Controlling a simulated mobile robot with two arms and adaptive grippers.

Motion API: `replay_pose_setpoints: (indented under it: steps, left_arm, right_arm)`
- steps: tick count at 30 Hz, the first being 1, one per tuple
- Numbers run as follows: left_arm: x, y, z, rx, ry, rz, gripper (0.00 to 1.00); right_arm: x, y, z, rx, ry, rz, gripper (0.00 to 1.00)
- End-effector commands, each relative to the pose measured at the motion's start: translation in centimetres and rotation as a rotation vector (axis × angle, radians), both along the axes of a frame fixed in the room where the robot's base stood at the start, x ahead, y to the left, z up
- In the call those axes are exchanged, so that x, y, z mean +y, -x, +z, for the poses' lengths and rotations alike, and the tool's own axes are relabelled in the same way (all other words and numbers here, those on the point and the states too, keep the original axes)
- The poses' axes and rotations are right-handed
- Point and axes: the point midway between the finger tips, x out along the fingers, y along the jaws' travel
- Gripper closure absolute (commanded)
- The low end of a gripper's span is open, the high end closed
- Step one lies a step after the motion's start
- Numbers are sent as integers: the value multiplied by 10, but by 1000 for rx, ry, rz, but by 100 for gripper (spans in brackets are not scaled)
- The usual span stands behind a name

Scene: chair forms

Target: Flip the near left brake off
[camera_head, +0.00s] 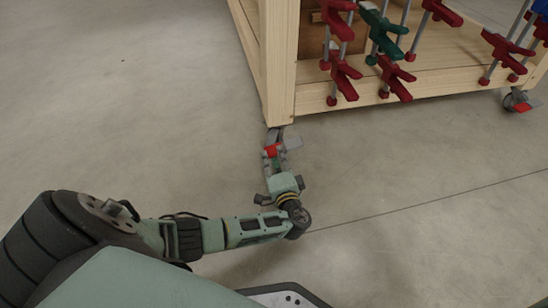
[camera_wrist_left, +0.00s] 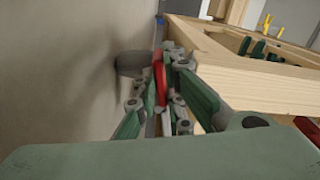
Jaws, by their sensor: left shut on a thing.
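The near left caster (camera_head: 292,142) sits under the front left leg of a wooden workbench. Its red brake (camera_head: 271,151) shows at the caster's front, between the fingers of my left gripper (camera_head: 275,157). In the left wrist view the red brake (camera_wrist_left: 160,82) stands as a thin upright strip between the green fingers, and the left gripper (camera_wrist_left: 166,80) is shut on it. The grey caster wheel (camera_wrist_left: 132,63) is just beyond, to the left. Fingers and bench leg partly hide the caster. My right gripper is not in view.
The wooden bench (camera_head: 279,60) rises right above the left gripper. Red and green clamps (camera_head: 390,75) hang along its front. Another caster with a red brake (camera_head: 519,101) is at the right. The concrete floor around is clear.

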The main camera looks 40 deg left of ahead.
Motion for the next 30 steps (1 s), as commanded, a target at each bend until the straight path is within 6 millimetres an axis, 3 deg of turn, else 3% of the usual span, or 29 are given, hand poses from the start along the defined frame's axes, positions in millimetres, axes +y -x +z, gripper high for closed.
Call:
replay_pose_setpoints:
  steps: [18, 30]
  left_arm:
    - [-1, 0, 15, 238, -199, -1, 100]
    - [-3, -2, 19, 369, -312, -1, 100]
  right_arm:
    - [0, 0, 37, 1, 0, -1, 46]
    - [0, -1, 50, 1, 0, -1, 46]
